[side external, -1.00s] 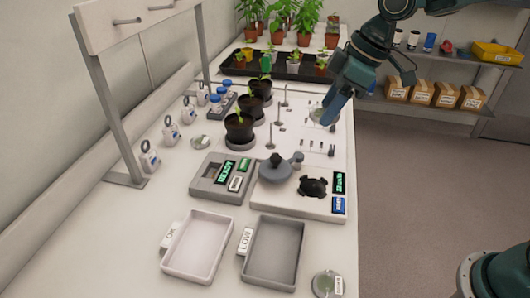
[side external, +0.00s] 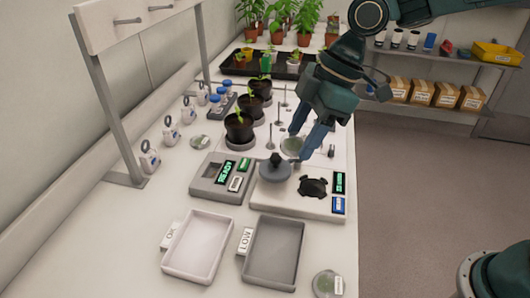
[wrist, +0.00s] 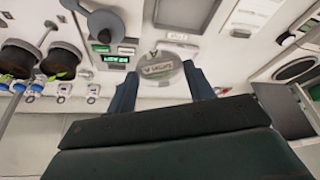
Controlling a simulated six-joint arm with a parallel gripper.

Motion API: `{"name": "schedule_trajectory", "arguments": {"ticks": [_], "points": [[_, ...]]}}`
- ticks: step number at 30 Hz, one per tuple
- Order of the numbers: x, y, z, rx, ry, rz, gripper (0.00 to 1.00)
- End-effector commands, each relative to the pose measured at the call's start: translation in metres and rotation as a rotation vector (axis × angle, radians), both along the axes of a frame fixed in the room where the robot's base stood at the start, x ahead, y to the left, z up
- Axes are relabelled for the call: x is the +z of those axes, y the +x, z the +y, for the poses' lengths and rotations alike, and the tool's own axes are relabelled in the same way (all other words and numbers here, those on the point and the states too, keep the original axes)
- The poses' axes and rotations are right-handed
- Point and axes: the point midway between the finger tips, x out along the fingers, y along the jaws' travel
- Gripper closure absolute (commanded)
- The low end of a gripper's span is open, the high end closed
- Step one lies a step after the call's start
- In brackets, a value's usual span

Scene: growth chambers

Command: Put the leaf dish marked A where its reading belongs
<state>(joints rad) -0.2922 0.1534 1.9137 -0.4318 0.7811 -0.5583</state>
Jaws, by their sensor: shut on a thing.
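My gripper (side external: 299,144) is shut on a round clear leaf dish (side external: 291,147) with green inside, held above the bench behind the grey round-lidded instrument. The white tray tagged OK (side external: 170,262) and the grey tray tagged LOW (side external: 247,268) stand at the front, both empty. A reader (side external: 208,187) with a green READY display is left of the instrument (side external: 300,204). Other dishes lie at the front right (side external: 328,284) and left (side external: 200,141).
Potted seedlings (side external: 239,128) stand in a row left of my gripper. Thin metal posts (side external: 278,118) rise beside the held dish. Bare bench lies left of the OK tray.

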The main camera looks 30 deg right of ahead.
Motion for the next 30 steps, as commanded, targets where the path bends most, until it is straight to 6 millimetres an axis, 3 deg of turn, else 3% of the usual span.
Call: {"name": "schedule_trajectory", "arguments": {"ticks": [3,10,22,30], "points": [[-0.005,-0.017,0.03,0.142,0.0,0.001,0.72],[-0.009,-0.04,0.063,0.321,0.004,0.0,0.72],[-0.016,-0.046,0.071,0.363,0.007,0.001,0.72],[-0.054,-0.046,0.07,0.361,0.005,0.005,0.72]]}}
